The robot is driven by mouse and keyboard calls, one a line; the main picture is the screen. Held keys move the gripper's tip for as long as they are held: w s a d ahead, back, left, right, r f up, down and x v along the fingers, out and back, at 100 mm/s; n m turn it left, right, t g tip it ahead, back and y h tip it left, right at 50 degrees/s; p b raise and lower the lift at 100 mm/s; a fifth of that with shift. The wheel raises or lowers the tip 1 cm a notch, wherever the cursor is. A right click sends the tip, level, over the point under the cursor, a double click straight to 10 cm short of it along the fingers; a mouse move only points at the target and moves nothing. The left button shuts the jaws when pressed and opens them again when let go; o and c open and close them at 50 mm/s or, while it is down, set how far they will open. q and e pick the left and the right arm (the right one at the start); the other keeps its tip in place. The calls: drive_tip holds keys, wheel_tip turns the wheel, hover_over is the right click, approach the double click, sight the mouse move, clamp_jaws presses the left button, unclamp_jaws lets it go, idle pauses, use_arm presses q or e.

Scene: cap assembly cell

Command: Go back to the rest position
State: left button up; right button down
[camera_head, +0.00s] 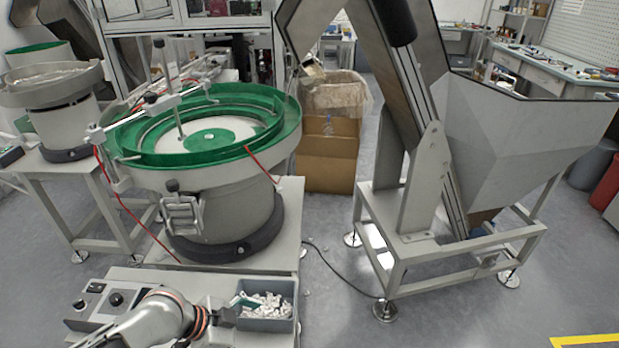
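My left arm comes in at the bottom left, with orange-brown rings near its wrist. My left gripper (228,316) is a small dark shape at the left side of a grey bin (268,325). The bin holds a heap of small white parts (268,306). I cannot tell whether the gripper's fingers are open or shut, or whether they touch the bin. My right gripper is not in view.
A control box (100,304) with knobs stands left of my arm. Behind is a green-lined bowl feeder (210,185) on a table. A hopper with a conveyor (500,150) stands right, and a cardboard box (328,155) behind.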

use_arm(q)
drive_tip(key=s+a+f+n+t+y, duration=0.5)
drive_tip(key=s+a+f+n+t, duration=0.3)
drive_tip(key=n, duration=0.3)
drive_tip(key=shift+s+a+f, duration=0.15)
drive_tip(key=shift+s+a, duration=0.25)
drive_tip(key=shift+a, duration=0.3)
